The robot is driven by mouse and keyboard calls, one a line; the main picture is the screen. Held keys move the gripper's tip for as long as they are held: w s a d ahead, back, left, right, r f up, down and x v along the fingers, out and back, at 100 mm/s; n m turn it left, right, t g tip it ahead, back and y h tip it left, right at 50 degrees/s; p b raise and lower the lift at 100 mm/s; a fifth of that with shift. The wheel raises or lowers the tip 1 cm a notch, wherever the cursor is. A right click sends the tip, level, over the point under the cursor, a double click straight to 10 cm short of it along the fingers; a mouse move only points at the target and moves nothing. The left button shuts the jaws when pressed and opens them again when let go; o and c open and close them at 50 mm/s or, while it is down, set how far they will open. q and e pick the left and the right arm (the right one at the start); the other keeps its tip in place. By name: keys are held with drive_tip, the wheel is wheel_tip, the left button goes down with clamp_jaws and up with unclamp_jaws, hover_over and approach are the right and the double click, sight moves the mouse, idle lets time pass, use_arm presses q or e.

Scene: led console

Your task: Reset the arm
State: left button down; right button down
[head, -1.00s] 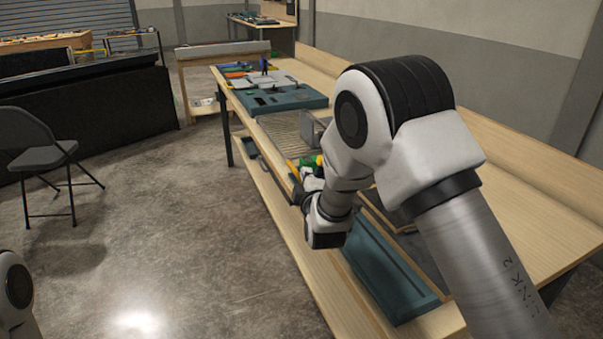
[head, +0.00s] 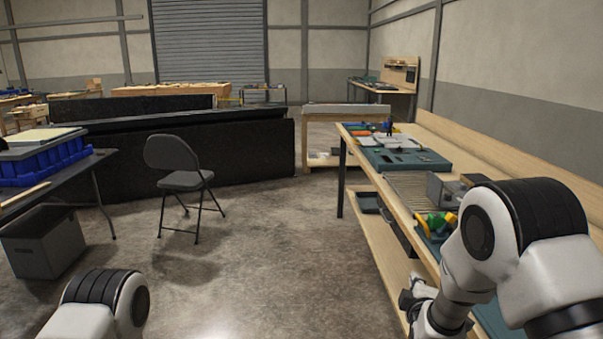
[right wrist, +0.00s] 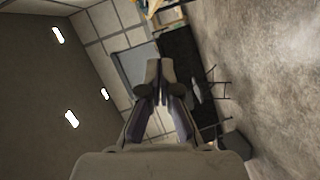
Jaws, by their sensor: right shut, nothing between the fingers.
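My right arm comes in at the right edge of the head view, bent beside the long wooden workbench (head: 395,200). My right gripper (head: 408,298) is low at the bench's near left side, partly hidden by my own wrist. In the right wrist view the gripper's fingers (right wrist: 160,82) are together, with nothing between them. A link of my left arm shows at the lower left of the head view. My left gripper is out of the picture.
On the bench are a teal tray (head: 437,159), a grey box (head: 445,190) and green and yellow parts (head: 436,222). A folding chair (head: 182,180) stands on open floor. A dark table with a blue crate (head: 45,165) is at left.

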drive_tip(key=s+d+f+m+g+y, duration=0.2)
drive_tip(key=s+f+g, duration=0.7)
drive_tip(key=s+f, duration=1.6)
drive_tip(key=s+a+f+m+g, duration=0.1)
drive_tip(key=s+f+m+g, duration=0.1)
drive_tip(key=s+m, duration=0.3)
drive_tip(key=s+a+f+m+g+y, duration=0.1)
drive_tip(key=s+m+g, duration=0.3)
drive_tip(key=s, duration=0.9)
drive_tip(key=shift+s+a+f+m+g+y, duration=0.4)
drive_tip(key=shift+a+m, duration=0.3)
drive_tip(key=shift+m, duration=0.4)
